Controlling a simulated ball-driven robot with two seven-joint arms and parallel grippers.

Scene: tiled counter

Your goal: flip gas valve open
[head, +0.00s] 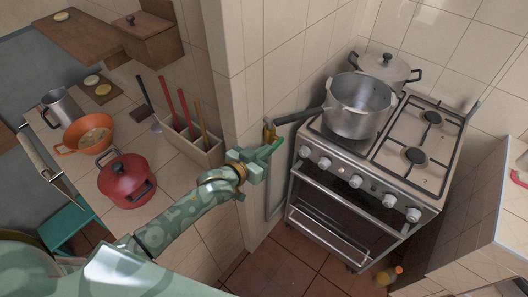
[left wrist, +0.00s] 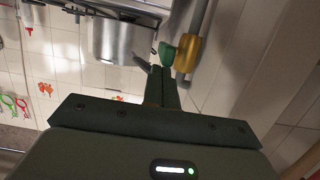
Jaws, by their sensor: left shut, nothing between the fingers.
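The gas valve has a brass body (head: 268,132) on a grey pipe beside the wall corner, left of the stove. It also shows in the left wrist view as a yellow brass body (left wrist: 188,53) with a green lever (left wrist: 167,54) on its left. My left gripper (head: 260,157) is shut and empty just below the valve in the head view. In the left wrist view its closed fingers (left wrist: 161,80) end right by the green lever; whether they touch it I cannot tell. The gripper partly hides the lever in the head view. My right gripper is not in view.
The stove (head: 380,180) stands right of the valve, with a large steel pot (head: 358,112) whose handle reaches toward the pipe. A utensil box (head: 190,145), red pot (head: 127,182) and orange pan (head: 88,136) are on the left counter. A bottle (head: 389,275) is on the floor.

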